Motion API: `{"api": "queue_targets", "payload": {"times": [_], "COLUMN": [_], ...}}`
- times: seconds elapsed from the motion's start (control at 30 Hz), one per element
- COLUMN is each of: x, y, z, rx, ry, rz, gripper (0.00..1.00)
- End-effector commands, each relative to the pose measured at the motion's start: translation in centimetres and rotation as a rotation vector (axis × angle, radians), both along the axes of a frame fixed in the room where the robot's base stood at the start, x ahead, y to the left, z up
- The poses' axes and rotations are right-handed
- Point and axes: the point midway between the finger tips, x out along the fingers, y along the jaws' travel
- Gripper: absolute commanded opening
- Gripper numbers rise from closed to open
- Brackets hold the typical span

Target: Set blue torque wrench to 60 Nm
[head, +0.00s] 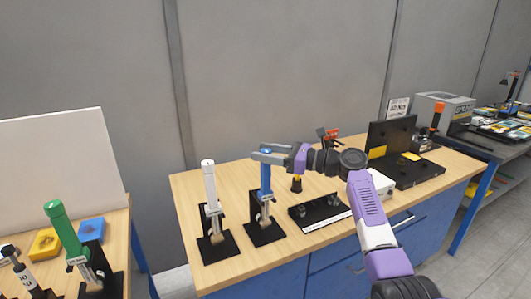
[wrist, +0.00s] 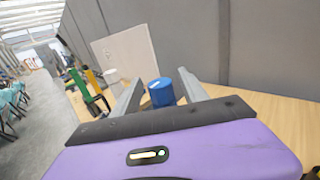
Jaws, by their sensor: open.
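The blue torque wrench (head: 265,180) stands upright in a black stand (head: 265,232) on the wooden bench. My gripper (head: 262,156) is at the top of it, its fingers at the height of the blue handle end. In the wrist view the blue handle end (wrist: 161,92) sits between the two open fingers of my gripper (wrist: 158,88), with gaps on both sides. The scale on the wrench is too small to read here.
A white torque wrench (head: 210,187) stands to the left, and a green one (head: 66,232) on another bench. A black holder (head: 320,213) with sockets lies to the right. The bench front is clear.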

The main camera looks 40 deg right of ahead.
Motion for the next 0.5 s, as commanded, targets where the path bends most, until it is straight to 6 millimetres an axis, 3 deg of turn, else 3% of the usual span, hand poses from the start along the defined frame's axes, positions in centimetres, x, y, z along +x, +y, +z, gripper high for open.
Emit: {"api": "queue_targets", "payload": {"times": [0.03,0.3,0.5], "x": [-0.01,-0.03,-0.05], "y": [0.0,-0.02,0.01], "z": [-0.01,-0.02,0.04], "rx": [0.0,0.0,0.001], "ry": [0.0,0.0,0.0], "rz": [0.0,0.0,-0.005], "gripper": [0.51,0.0,0.0]}}
